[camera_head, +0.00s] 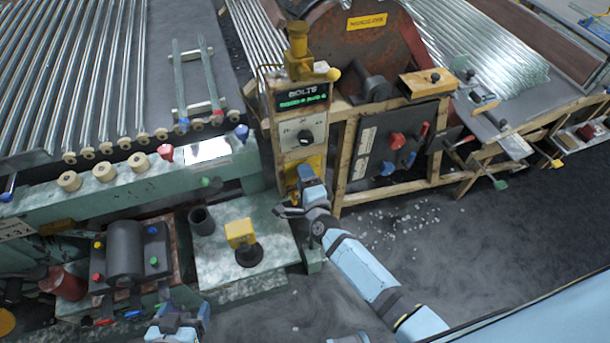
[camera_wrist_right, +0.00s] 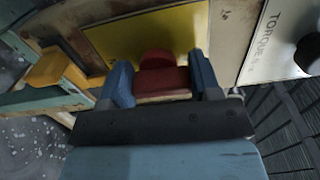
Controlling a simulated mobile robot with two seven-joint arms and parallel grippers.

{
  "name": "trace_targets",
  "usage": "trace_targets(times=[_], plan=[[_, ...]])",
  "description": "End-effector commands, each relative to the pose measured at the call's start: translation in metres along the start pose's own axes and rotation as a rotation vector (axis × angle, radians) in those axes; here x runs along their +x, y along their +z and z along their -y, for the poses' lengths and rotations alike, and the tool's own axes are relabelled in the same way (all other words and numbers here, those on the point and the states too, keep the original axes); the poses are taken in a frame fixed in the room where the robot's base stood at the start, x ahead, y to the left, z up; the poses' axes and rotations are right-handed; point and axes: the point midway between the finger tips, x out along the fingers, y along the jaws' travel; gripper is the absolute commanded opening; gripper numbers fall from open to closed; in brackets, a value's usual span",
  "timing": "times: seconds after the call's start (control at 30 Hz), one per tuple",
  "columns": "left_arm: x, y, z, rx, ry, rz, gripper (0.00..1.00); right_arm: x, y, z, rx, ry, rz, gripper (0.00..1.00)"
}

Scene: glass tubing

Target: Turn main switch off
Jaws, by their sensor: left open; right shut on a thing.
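The red main switch (camera_wrist_right: 165,80) sits in front of a yellow plate (camera_wrist_right: 150,38) in the right wrist view. My right gripper (camera_wrist_right: 162,72) has its two blue fingers on either side of the red switch and is shut on it. In the head view, my right gripper (camera_head: 298,190) is at the lower part of the control post (camera_head: 305,150), by the yellow plate, and hides the switch there. Which way the switch is turned is hard to tell. My left gripper (camera_head: 178,318) is open and empty at the bottom edge, apart from everything.
A dial panel (camera_head: 303,132) and a green-lit display (camera_head: 302,96) are above on the post. A black panel with red and blue knobs (camera_head: 397,142) stands to the right. Open floor lies to the right.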

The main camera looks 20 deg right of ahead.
Motion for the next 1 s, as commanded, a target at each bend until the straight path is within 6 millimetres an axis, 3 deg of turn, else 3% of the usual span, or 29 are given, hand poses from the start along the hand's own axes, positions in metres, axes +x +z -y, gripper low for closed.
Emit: trace_targets(times=[0.63,0.67,0.77,1.0], plan=[[-0.0004,0.0015,0.0003,0.001,0.0,0.006,0.8,-0.0003,0.0008,-0.0007,-0.054,0.0,0.001,0.34],[-0.0004,0.0016,0.0003,0.001,0.0,0.007,0.8,-0.0003,0.0008,-0.0007,-0.053,0.0,0.001,0.6],[-0.0004,0.0015,0.0003,0.001,0.0,0.006,0.8,-0.0003,0.0007,-0.0007,-0.053,0.0,0.001,0.83],[-0.0006,0.0008,0.0005,0.001,-0.001,0.005,0.8,-0.0002,0.0004,-0.0005,-0.052,0.0,0.0,0.83]])
